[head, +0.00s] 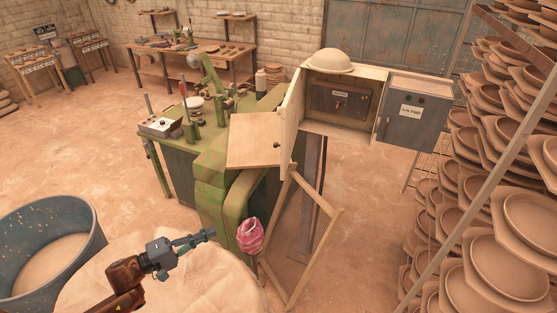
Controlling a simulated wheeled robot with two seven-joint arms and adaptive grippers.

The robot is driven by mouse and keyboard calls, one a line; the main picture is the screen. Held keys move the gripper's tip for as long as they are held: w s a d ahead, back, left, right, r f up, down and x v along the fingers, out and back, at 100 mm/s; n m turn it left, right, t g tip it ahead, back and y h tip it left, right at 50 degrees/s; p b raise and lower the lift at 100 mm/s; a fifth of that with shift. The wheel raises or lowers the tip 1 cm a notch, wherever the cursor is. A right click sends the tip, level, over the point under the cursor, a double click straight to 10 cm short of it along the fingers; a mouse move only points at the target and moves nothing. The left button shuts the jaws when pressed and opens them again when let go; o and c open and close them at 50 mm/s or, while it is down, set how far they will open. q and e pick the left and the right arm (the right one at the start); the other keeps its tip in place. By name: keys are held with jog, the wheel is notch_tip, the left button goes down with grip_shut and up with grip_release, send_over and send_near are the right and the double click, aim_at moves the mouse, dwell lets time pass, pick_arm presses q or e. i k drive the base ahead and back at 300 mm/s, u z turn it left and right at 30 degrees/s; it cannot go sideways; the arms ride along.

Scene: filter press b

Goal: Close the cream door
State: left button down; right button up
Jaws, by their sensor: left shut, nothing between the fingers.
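The cream door (291,122) belongs to a cream cabinet (347,131) on a dark post. The door stands open, swung out from the cabinet's left side towards me and seen at a steep angle. A dark panel (340,99) shows inside the open cabinet. My left gripper (209,235) is shut and empty, low and to the left of the door, well apart from it. It shows in front of a pale round surface. My right gripper is not in view.
A green machine (213,174) with a wooden board (254,140) stands left of the door. A wooden frame (326,240) leans below the cabinet, near a pink bundle (250,235). A grey box (414,113) adjoins on the right. Racks of dishes (510,215) fill the right side.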

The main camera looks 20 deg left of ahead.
aim_at(290, 108)
jog(key=i, duration=0.85)
